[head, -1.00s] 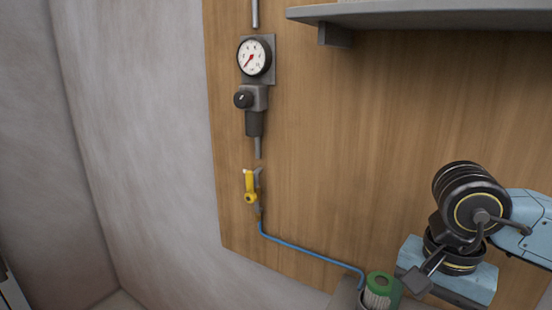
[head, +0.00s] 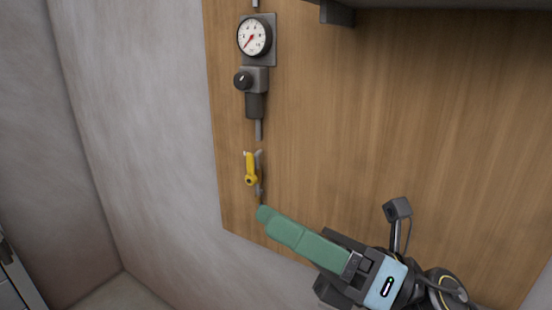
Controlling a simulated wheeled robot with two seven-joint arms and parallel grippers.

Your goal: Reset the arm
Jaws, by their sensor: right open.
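My right gripper (head: 268,216) reaches up and left from the lower right. Its long green fingers overlap side-on in the head view, and the gap between them is hard to see. The jaws are open and I see nothing held in them. The fingertips show just below a small valve with a yellow lever (head: 250,170) on the wooden panel. The lever stands upright. I cannot tell how far the tips are from the panel. My left gripper is not in view.
A round gauge (head: 254,37) with a red needle sits above a regulator with a black knob (head: 243,80) on the wooden panel (head: 400,120). A grey shelf (head: 450,5) juts out at the top right. The grey wall (head: 140,130) at left is bare.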

